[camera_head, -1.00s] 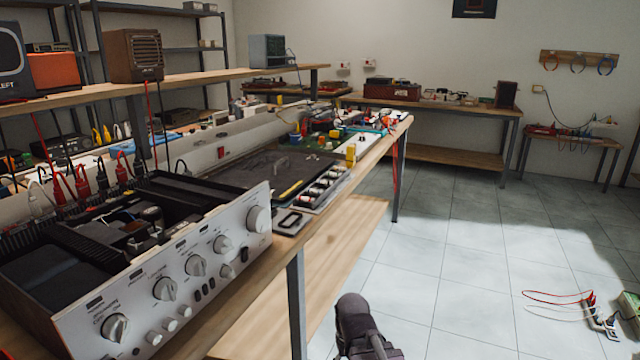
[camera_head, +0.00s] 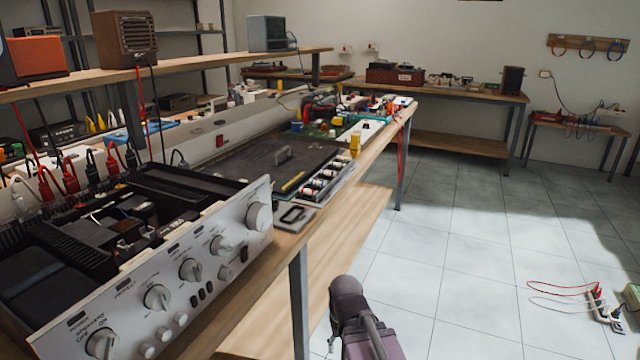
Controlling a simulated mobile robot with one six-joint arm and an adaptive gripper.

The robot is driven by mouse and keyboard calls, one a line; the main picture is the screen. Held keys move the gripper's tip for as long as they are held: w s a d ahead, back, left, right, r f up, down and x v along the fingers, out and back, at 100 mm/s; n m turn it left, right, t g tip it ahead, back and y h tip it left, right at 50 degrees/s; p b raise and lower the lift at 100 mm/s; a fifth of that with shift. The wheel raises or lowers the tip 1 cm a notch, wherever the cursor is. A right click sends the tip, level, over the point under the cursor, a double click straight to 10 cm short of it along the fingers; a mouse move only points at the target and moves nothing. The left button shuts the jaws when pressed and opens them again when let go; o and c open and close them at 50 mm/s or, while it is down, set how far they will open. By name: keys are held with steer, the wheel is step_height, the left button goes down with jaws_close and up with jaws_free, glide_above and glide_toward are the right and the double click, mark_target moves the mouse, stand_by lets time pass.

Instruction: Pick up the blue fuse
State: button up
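I cannot make out a blue fuse for certain. A narrow tray (camera_head: 339,174) with several small cylindrical parts (camera_head: 318,184) lies along the workbench's (camera_head: 322,207) right edge; their colours are too small to tell apart surely. A small blue object (camera_head: 297,127) stands farther back by a green mat; I cannot tell what it is. A dark part of my arm shows at the bottom centre, over the floor and apart from the bench. My gripper's fingers are not visible.
An open silver amplifier (camera_head: 163,275) fills the bench's near left. A black mat (camera_head: 262,168) and a small dark-framed piece (camera_head: 293,215) lie beyond it. A lower shelf (camera_head: 268,315) juts out below. The tiled floor (camera_head: 470,225) is mostly clear; cables (camera_head: 565,296) lie at right.

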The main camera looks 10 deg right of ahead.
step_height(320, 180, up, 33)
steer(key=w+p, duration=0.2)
steer(key=p, duration=3)
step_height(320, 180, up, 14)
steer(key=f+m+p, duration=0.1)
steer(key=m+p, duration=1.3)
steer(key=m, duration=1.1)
glide_above(318, 181)
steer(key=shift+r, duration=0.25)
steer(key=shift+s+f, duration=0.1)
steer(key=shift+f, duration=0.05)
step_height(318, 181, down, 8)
steer(key=b, duration=0.8)
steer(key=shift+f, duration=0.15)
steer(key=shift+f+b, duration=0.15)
steer(key=shift+b, duration=0.15)
